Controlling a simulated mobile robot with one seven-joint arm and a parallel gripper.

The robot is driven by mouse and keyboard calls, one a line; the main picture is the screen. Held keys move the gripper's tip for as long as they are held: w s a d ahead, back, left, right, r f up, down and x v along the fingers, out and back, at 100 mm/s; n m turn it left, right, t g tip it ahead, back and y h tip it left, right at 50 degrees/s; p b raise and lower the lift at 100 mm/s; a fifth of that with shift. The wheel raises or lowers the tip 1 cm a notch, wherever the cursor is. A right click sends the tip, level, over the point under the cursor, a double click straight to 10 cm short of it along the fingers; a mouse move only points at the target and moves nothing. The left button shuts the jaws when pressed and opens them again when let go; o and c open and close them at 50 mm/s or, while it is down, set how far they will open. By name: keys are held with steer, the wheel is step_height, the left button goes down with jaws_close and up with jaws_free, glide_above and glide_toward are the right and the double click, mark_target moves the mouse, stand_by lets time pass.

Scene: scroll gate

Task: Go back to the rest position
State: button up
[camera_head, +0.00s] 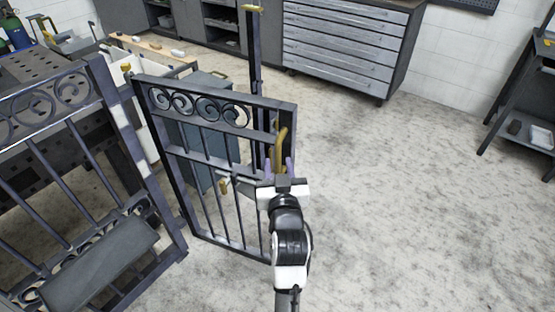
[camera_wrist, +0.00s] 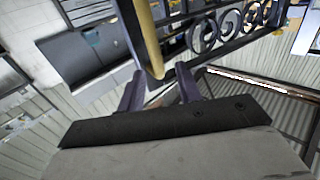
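The scroll gate (camera_head: 205,165) is a dark metal leaf with vertical bars and a row of scrolls near its top. It stands swung at an angle to the fixed fence panel on the left. A gold handle (camera_head: 281,142) is on its free edge. My gripper (camera_head: 279,167) is at the lower part of this handle, with its two purple fingers apart. In the wrist view the handle (camera_wrist: 148,38) runs down toward the gap between the fingertips (camera_wrist: 160,75), with space visible beside it. Contact with the handle cannot be told.
A fixed fence panel (camera_head: 70,150) stands at the left. A dark post with a gold cap (camera_head: 254,55) rises behind the gate. A drawer cabinet (camera_head: 345,45) is at the back, and a shelf rack (camera_head: 525,100) at the right. The floor (camera_head: 410,200) right of my arm is clear.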

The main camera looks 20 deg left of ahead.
steer(key=shift+s+d, duration=0.3)
steer(key=shift+s, duration=0.3)
